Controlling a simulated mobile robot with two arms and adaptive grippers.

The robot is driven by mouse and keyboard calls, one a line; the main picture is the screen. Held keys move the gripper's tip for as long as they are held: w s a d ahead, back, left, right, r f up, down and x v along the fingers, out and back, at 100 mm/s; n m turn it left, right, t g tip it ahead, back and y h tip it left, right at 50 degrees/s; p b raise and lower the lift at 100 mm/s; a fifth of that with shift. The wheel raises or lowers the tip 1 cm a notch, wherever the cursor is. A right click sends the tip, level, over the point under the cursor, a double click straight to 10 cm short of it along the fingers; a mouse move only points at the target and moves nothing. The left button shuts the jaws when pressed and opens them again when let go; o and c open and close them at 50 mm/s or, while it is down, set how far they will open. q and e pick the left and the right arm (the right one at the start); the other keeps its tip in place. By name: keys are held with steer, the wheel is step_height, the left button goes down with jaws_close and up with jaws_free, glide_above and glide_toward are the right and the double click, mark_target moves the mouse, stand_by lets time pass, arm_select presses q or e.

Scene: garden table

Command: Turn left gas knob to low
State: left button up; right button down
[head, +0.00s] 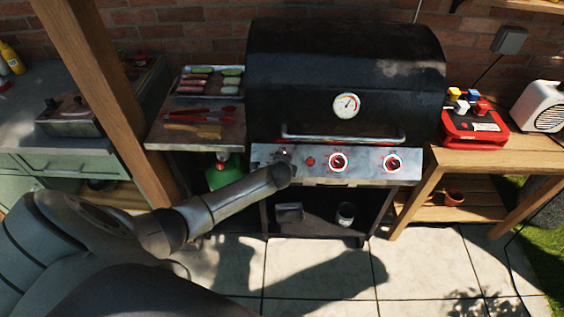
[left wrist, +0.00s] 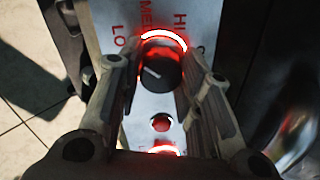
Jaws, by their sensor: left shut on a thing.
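The left gas knob (left wrist: 161,72) is dark, with a lit red-white ring, and shows between my fingers in the left wrist view. A short white pointer line on it slants toward the left side, below the red LO mark; MED and HI are printed further round. My left gripper (left wrist: 164,66) is shut on this knob, one finger on each side. In the head view my left gripper (head: 284,157) is at the left end of the grill's control panel (head: 364,166) and hides most of the knob. My right gripper is in neither view.
A red button (head: 311,161), a middle knob (head: 338,162) and a right knob (head: 391,163) sit along the panel. The black grill lid (head: 290,75) is closed above a metal handle (head: 345,138). A side shelf (head: 165,136) holds tongs and a food tray.

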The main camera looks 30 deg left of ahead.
arm_select(q)
steer(key=o, duration=1.1)
steer(key=shift+c, duration=0.2)
steer(key=v, duration=1.2)
steer(key=shift+f, duration=0.15)
